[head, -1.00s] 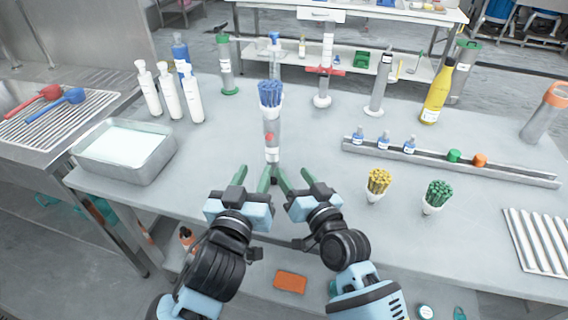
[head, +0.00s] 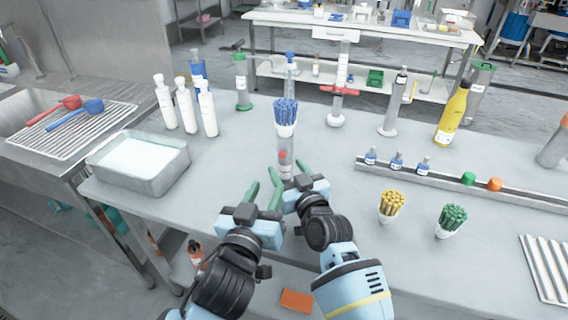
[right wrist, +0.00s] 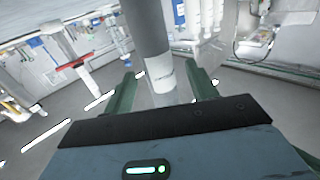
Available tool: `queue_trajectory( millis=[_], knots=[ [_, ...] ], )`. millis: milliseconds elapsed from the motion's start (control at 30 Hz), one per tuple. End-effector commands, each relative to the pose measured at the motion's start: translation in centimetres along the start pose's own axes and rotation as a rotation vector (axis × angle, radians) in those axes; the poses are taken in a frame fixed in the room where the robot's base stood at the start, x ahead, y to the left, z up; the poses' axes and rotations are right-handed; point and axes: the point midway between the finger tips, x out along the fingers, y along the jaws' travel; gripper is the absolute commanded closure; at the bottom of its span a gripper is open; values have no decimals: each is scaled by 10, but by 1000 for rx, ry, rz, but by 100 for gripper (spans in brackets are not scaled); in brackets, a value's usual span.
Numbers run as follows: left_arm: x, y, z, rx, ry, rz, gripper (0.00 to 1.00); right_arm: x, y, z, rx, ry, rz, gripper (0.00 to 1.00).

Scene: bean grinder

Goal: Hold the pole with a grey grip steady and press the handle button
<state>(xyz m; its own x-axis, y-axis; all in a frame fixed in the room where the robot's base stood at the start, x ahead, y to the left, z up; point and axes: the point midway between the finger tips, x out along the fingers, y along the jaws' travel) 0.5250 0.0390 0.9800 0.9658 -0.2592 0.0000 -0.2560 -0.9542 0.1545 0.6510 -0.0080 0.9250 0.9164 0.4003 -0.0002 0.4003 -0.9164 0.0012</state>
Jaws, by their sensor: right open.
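A grey pole (head: 284,152) with a red spot on its front stands upright at the table's middle. In the right wrist view, its wide dark grey upper part (right wrist: 147,28) and a white label band lie between the right fingers. My right gripper (head: 288,174) is open with its green fingers on both sides of the pole; I cannot tell whether they touch it. My left gripper (head: 264,190) is open and empty, just in front of the pole, towards the table's front edge. The pole's base is partly hidden by the grippers.
Blue sticks (head: 285,112) in a white cup show right behind or above the pole. White bottles (head: 186,110) and a metal tray (head: 165,178) are at left. Yellow sticks (head: 391,204), green sticks (head: 452,216) and a rail (head: 520,195) are at right.

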Motion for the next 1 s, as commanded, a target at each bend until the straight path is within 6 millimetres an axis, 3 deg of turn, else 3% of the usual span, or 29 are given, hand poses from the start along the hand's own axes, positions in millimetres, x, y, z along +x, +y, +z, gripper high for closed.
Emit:
queue_trajectory(
  millis=[300, 733, 1000],
  knots=[
    [0, 0, 0, 0, 0, 0, 64, 30, 0, 0, 1, 1, 0, 43],
    [0, 0, 0, 0, 0, 0, 64, 36, 0, 0, 1, 0, 1, 43],
    [0, 0, 0, 0, 0, 0, 64, 36, 0, 0, 1, 0, 1, 77]
  ],
)
